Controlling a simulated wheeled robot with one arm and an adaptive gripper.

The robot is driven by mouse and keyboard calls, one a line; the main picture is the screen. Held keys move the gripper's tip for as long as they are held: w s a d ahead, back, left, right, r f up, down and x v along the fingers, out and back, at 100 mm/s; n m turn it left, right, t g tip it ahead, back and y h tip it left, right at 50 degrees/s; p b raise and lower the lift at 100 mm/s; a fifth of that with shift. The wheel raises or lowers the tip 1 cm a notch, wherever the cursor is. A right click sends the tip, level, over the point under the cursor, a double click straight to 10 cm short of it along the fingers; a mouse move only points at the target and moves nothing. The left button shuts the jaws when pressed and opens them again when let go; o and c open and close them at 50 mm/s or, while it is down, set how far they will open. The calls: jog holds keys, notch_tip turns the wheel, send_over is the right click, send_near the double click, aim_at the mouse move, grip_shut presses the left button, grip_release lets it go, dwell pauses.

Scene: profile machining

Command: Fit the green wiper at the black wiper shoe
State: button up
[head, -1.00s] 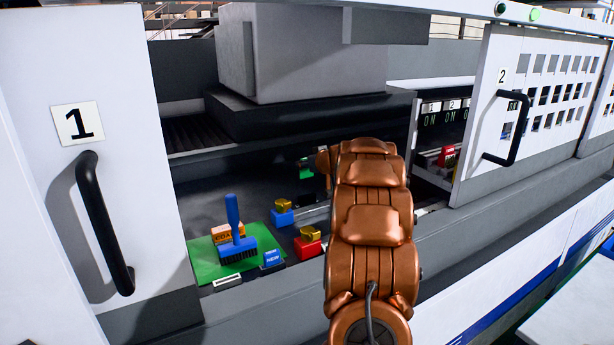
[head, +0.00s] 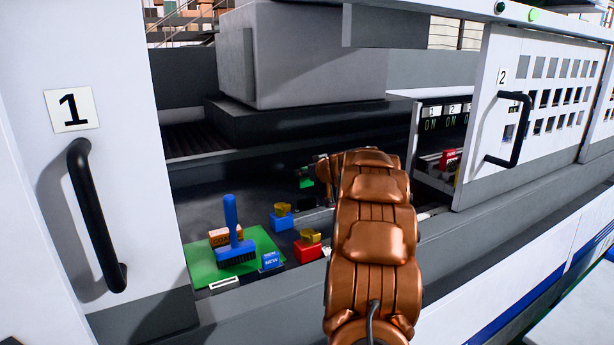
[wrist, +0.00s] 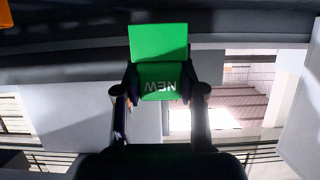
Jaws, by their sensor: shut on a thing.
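The green wiper (wrist: 158,62) is a green block marked NEW, upside down in the wrist view. My gripper (wrist: 160,92) is shut on it, with one dark finger on each side. In the head view my gripper (head: 305,178) is small and partly hidden behind my copper arm, inside the machine opening, with a bit of green at its tip. I cannot make out a black wiper shoe clearly in either view; the area beyond the gripper is dark and partly blocked by my arm.
A green mat (head: 205,272) holds a blue brush (head: 235,250) and an orange block (head: 222,236). A blue NEW block (head: 271,261) is beside it. Blue (head: 282,218) and red (head: 307,248) blocks with gold tops stand nearby. Door 1 (head: 95,180) and door 2 (head: 510,130) flank the opening.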

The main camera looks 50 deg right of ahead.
aim_at(307, 183)
jog(key=shift+f+b, duration=1.8)
jog(key=shift+b, duration=0.35)
jog(key=shift+b, duration=1.2)
dwell(0.5)
jog(key=shift+f+b, duration=1.9)
jog(key=shift+b, duration=0.25)
jog(key=o, duration=1)
jog(key=shift+f, duration=0.1)
jog(key=v, duration=1.2)
jog(key=shift+r, duration=0.3)
